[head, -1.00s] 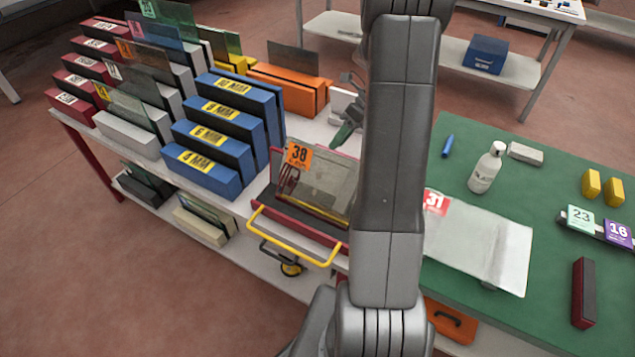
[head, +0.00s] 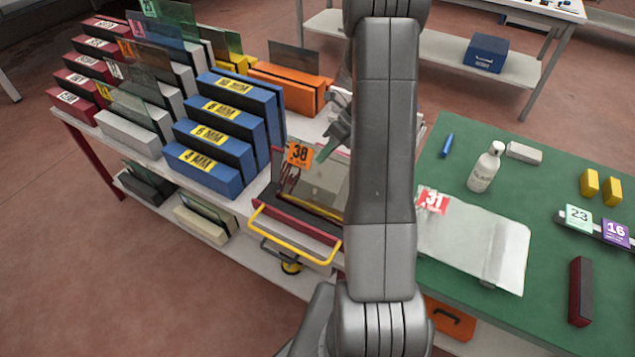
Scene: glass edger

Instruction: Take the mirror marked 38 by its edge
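The mirror marked 38 (head: 323,177) stands leaning in a dark red holder with a yellow handle, at the near end of the rack table. Its orange label 38 (head: 299,153) is on its upper left corner. My arm covers the mirror's right side. My gripper (head: 338,131) is just above and behind the mirror's top edge, partly hidden by my arm. I see no clear contact with the mirror, and the gap between the fingers cannot be made out.
On the green table (head: 480,145) at right lie a pane marked 31 (head: 475,245) and a white bottle (head: 486,168).

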